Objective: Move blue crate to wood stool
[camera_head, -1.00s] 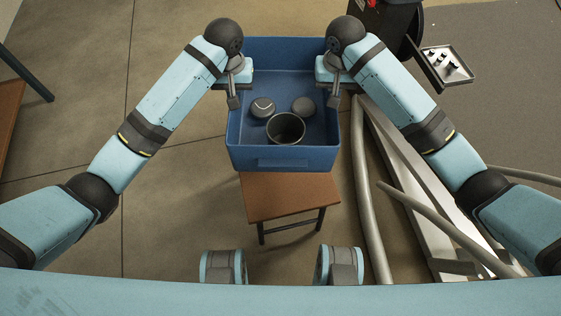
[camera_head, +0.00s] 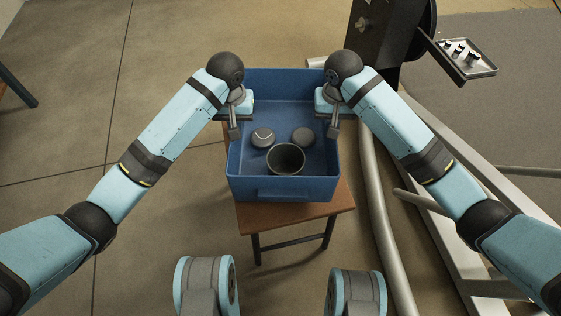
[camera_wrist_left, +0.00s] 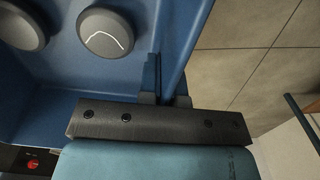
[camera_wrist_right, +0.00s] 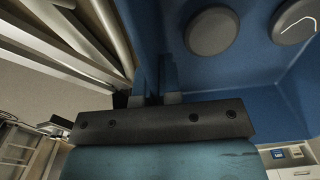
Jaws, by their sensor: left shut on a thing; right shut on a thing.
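The blue crate (camera_head: 285,188) is held between my two arms in the head view. It holds two round grey discs and a dark cup (camera_head: 286,159). My left gripper (camera_head: 235,132) is shut on the crate's left wall; the left wrist view shows its fingers around the wall (camera_wrist_left: 182,62). My right gripper (camera_head: 334,130) is shut on the right wall, also seen in the right wrist view (camera_wrist_right: 157,80). The wood stool (camera_head: 300,226) shows below and around the crate's near end. The crate hides much of its top; I cannot tell whether they touch.
Metal pipes and beams (camera_head: 440,220) lie on the floor to the right of the stool. A dark machine with a small metal tray (camera_head: 465,62) stands at the back right. The floor on the left (camera_head: 90,90) is mostly clear.

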